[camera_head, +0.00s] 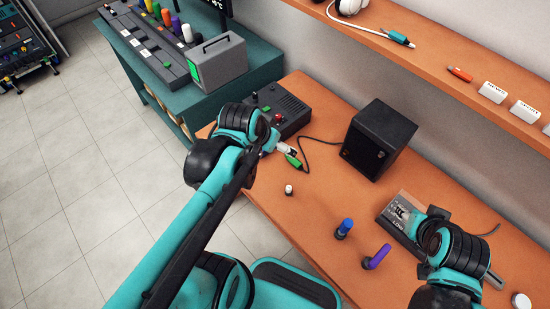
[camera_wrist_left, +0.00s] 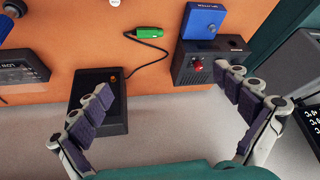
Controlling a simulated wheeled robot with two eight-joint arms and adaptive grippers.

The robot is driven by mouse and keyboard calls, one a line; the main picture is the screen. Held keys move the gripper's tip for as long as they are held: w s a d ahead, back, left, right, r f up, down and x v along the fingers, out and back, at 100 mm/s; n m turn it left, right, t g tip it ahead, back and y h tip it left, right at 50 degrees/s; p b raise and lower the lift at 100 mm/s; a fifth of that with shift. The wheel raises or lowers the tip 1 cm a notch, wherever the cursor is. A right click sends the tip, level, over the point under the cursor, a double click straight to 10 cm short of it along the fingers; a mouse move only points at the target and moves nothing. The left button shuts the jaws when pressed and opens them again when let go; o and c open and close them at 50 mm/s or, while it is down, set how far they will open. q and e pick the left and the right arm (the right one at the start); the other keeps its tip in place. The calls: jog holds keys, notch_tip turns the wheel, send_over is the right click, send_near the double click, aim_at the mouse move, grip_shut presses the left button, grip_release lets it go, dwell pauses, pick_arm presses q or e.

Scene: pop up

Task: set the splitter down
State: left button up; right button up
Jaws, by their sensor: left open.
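My left gripper (camera_head: 284,147) is over the back part of the orange workbench. In the left wrist view its fingers (camera_wrist_left: 166,82) are spread, with nothing between them. A green plug-like piece (camera_wrist_left: 148,32) lies on the bench beyond the fingertips, on a black cord; in the head view it (camera_head: 294,161) shows beside the gripper. A blue box (camera_wrist_left: 203,20) rests by the dark control box (camera_wrist_left: 208,62); my left arm seems to hide it in the head view. I cannot tell which piece is the splitter. My right gripper (camera_head: 440,240) is beside a grey meter (camera_head: 396,216); its fingers are unclear.
A black speaker-like box (camera_head: 378,140) stands at the bench's wall side. A wall shelf (camera_head: 430,62) runs above. Bare bench (camera_head: 318,200) lies between them.

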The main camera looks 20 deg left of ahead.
pick_arm(q)
jog(key=s+d+n+t, duration=0.1)
jog(key=s+d, duration=0.2)
jog(key=s, duration=0.2)
jog(key=shift+d+r, duration=0.2)
jog(key=shift+d, duration=0.1)
